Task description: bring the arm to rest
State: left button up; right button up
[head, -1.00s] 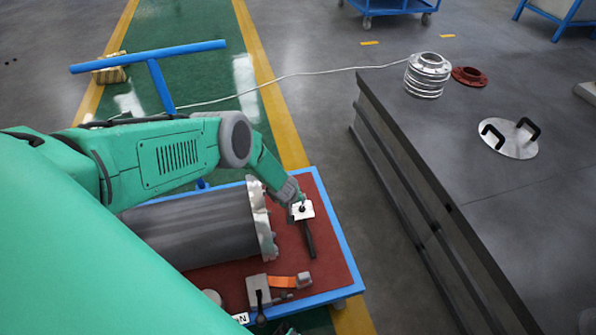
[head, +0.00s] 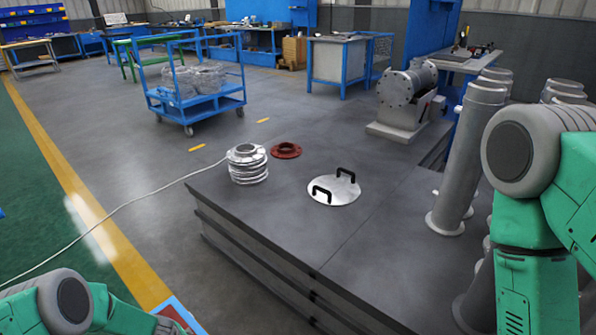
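My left arm (head: 75,305) shows at the bottom left corner, with its wrist end at the lower edge of the picture. The fingers of my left gripper are not in view. My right arm (head: 535,200) hangs at the right edge, bent at a grey joint, and its gripper is out of view below. Only a corner of the blue-edged red cart top (head: 188,318) shows beside the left arm. The flanged shell is not in view.
The dark table (head: 300,235) fills the middle, with a stack of silver rings (head: 247,170), a red flange (head: 286,150) and a two-handled silver disc (head: 333,192). Tall grey flanged pipes (head: 465,160) stand near my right arm. A blue cart (head: 195,100) stands on open floor behind.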

pick_arm(q)
jog(key=s+d+r+m+g, duration=0.1)
jog(key=s+d+r+m, duration=0.25)
jog(key=s, duration=0.45)
jog(key=s+d+r+m+g, duration=0.1)
jog(key=s+d+r+m, duration=0.1)
jog(key=s+d+r, duration=0.35)
jog(key=s+a+r+m, duration=0.1)
jog(key=s+r+m, duration=0.1)
jog(key=s+r, duration=0.5)
jog(key=s+a+r+m+g, duration=0.1)
jog(key=s+a+r+m, duration=0.1)
jog(key=s+r, duration=0.5)
jog(key=s, duration=0.5)
jog(key=shift+s+g+h, duration=0.3)
jog(key=shift+s, duration=0.05)
pick_arm(e)
jog(key=shift+a+r, duration=0.3)
jog(key=shift+a, duration=0.45)
pick_arm(q)
jog(key=shift+d+r, duration=0.15)
jog(key=shift+d, duration=0.05)
pick_arm(e)
jog(key=shift+s+d, duration=0.1)
jog(key=shift+d, duration=0.2)
